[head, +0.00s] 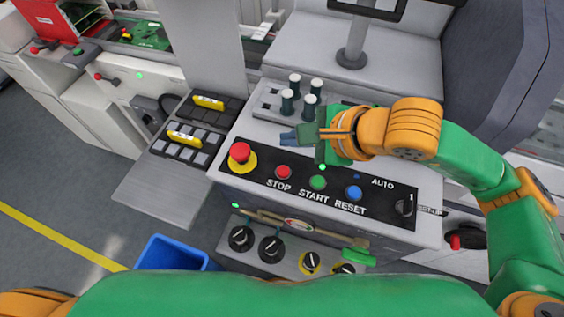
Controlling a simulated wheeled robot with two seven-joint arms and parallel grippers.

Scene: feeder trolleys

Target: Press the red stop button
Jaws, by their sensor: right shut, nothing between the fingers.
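The red stop button (283,172) is a small red button above the label STOP on the black control strip of the console. A larger red mushroom button (240,152) on a yellow base is to its left. The green start button (318,182) and the blue reset button (353,193) are to its right. My right gripper (288,138) is shut and empty. It appears above the console top, just behind the stop button in the picture, and apart from it. My left gripper is not in view.
Several white-capped dark posts (295,88) stand on the console behind my right gripper. A keypad tray (187,138) with yellow pieces is on the left. A rotary AUTO switch (404,206) is at the right. A blue bin (172,254) stands on the floor.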

